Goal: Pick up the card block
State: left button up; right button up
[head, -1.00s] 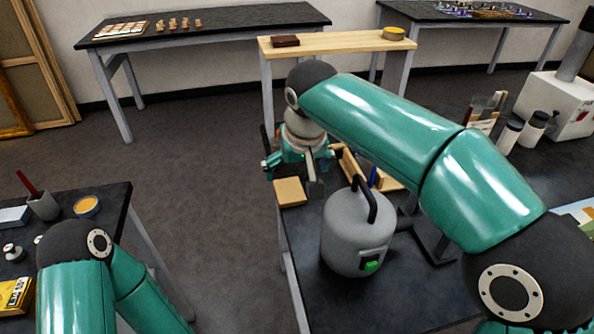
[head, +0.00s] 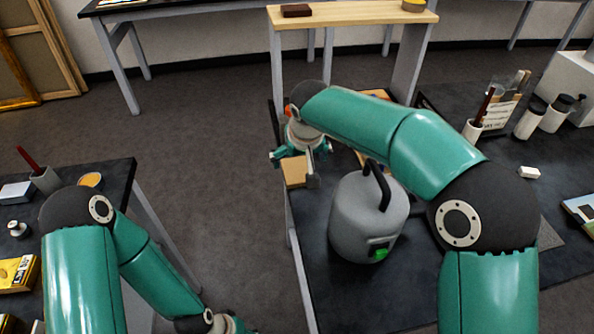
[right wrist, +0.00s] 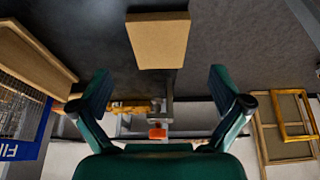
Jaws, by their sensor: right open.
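The card block is a flat tan block (head: 294,171) at the left edge of the dark bench, partly hidden behind my right gripper in the head view. The right wrist view shows the card block (right wrist: 158,41) ahead of the fingers, near the middle, with a gap between it and them. My right gripper (head: 303,159) is open and empty over the block; its two fingers (right wrist: 160,88) are spread apart in the right wrist view. My left arm shows at the lower left, but its fingers are out of the picture.
A grey canister (head: 360,218) with a black handle stands close to the block on the right. A white eraser-like piece (head: 529,172) and lidded jars (head: 530,120) are farther right. A wooden shelf (head: 350,16) stands behind. Open floor lies left of the bench.

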aim_at(298, 170)
jog(key=shift+p+x, duration=0.45)
jog(key=shift+x, duration=2.25)
jog(key=shift+d, duration=0.1)
jog(key=shift+c, duration=0.2)
jog(key=c, duration=1.3)
jog(key=shift+o, duration=0.2)
jog(key=shift+r, duration=0.1)
